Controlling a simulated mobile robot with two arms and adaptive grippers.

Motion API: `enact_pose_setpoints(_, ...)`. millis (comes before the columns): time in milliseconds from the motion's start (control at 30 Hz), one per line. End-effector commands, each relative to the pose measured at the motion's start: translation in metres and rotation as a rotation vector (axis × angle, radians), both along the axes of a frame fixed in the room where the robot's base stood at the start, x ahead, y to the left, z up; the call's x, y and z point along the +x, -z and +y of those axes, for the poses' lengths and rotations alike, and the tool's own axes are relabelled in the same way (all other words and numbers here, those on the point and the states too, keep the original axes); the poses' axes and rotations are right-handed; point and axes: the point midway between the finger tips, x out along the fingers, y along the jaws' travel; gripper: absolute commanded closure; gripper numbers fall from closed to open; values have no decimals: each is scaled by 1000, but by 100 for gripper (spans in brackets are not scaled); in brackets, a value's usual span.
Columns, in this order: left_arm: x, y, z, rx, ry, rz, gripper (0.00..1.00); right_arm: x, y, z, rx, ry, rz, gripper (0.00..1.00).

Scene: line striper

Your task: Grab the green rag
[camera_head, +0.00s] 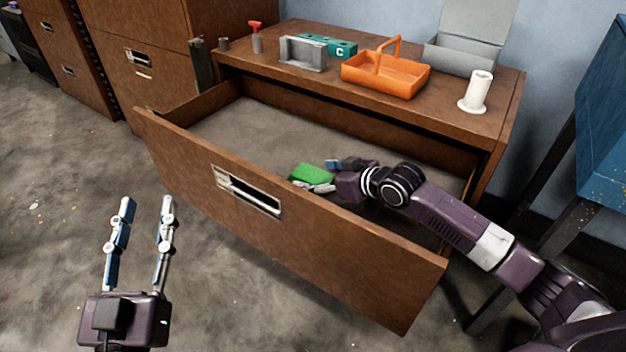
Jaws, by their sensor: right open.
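The green rag (311,174) lies inside the open drawer (300,230), close behind its front panel. My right gripper (326,175) reaches into the drawer from the right and is open. Its fingers are at the right end of the rag, one on the far side and one on the near side. I cannot tell whether they touch it. The front panel may hide the rag's lower part. My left gripper (146,205) is open and empty, in front of the drawer at the lower left.
On the desk top (450,113) stand an orange basket (390,76), a grey holder (302,54), a teal box (335,46), a white roll (478,92), a grey box (462,55) and a red-topped tool (256,38). A blue cabinet (605,120) stands right. The floor at left is clear.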

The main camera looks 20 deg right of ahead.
Motion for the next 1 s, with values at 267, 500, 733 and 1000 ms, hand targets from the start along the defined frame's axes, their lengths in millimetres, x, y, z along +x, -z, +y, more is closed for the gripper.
enact_pose_setpoints(267,-1,-4,0,-5,1,-15,63,1,1,1,-1,0,0,25)
enact_pose_setpoints(500,-1,-3,0,-3,1,-15,63,1,1,0,-1,0,0,50)
enact_pose_setpoints(733,-1,-3,0,-3,0,-14,63,1,1,0,0,0,1,69)
enact_pose_setpoints(1000,-1,-3,0,-3,0,-13,63,1,1,0,-2,0,1,69)
